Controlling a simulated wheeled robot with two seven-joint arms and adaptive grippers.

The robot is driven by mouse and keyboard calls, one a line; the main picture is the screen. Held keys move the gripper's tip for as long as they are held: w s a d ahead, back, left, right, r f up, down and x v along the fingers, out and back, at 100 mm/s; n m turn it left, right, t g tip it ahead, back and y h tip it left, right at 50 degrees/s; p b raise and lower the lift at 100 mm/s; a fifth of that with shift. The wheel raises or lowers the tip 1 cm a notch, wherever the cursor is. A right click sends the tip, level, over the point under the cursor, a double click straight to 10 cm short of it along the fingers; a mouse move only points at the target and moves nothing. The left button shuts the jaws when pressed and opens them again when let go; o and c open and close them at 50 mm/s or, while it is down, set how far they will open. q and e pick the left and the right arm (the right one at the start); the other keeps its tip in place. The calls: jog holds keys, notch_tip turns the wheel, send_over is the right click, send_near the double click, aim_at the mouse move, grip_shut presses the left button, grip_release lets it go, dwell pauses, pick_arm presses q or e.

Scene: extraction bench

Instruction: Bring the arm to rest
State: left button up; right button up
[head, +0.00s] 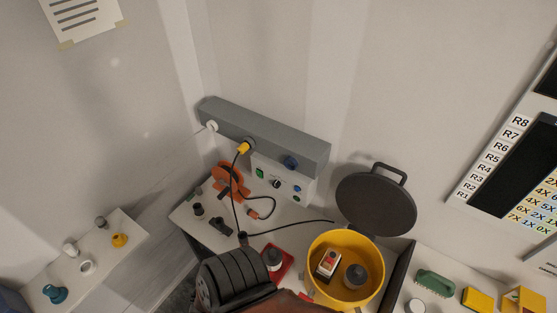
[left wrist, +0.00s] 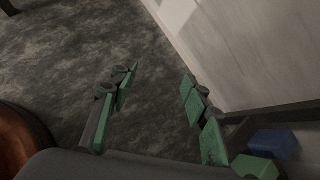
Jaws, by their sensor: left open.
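My left gripper (left wrist: 160,84) shows in the left wrist view with its two green-padded fingers spread apart. Nothing is between them, and dark mottled floor lies beyond. In the head view no gripper fingers can be made out; a dark ribbed part and a reddish-brown part at the bottom middle look like my own arm. My right gripper is in neither view.
A yellow pot (head: 314,256) holds a few small items; a dark round lid (head: 376,206) stands behind it. A grey wall unit (head: 262,133) with a cable is over the bench. A side shelf (head: 125,240) is left. Blue (left wrist: 273,144) and green blocks are near my left gripper.

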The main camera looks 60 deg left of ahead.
pick_arm(q)
jog(key=w+d+f+t+h+b, duration=0.1)
jog(key=w+d+f+t+b, duration=0.2)
jog(key=w+d+f, duration=0.5)
jog(key=w+d+f+n+t+h+b, duration=0.1)
jog(key=w+d+f+t+b, duration=0.3)
jog(key=w, duration=1)
jog(key=d+f+t+h, duration=0.1)
jog(key=d+f+t, duration=0.1)
jog(key=d+f, duration=0.2)
jog(key=shift+w+d+f, duration=0.3)
jog(key=shift+w+d, duration=0.05)
jog(key=shift+d, duration=0.2)
jog(key=shift+s, duration=0.1)
jog(key=shift+c, duration=0.2)
